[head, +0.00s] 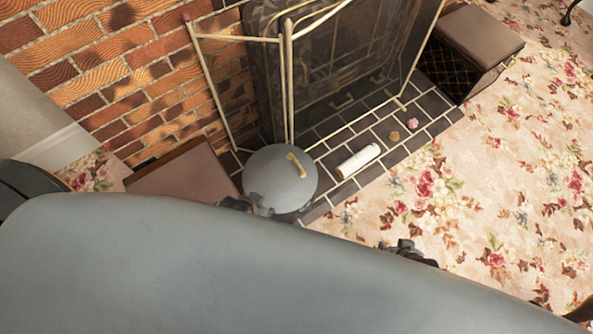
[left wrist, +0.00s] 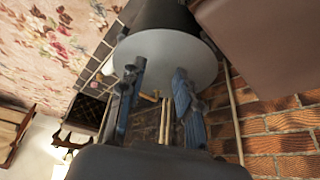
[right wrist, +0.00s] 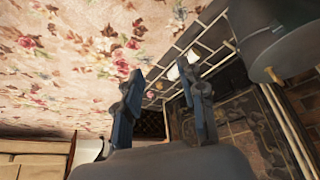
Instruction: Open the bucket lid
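The bucket's round grey lid (head: 270,183) with a brass handle (head: 297,165) sits at the hearth's near corner in the head view. It looks shut; the bucket body is mostly hidden below it there. My left gripper (head: 252,206) is at the lid's near edge. In the left wrist view its fingers (left wrist: 159,69) are apart, in front of the lid (left wrist: 165,47), with nothing seen between them; contact is unclear. The dark bucket (right wrist: 250,20) shows at the right of the right wrist view. My right gripper (right wrist: 163,76) is open and empty, away from the bucket, over the carpet side.
A white roll (head: 359,160) and two small objects lie on the dark tile hearth (head: 335,135). A brass-framed fire screen (head: 290,80) stands behind the bucket. A brown box seat (head: 185,178) is left of it. Floral carpet (head: 480,200) is open at right.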

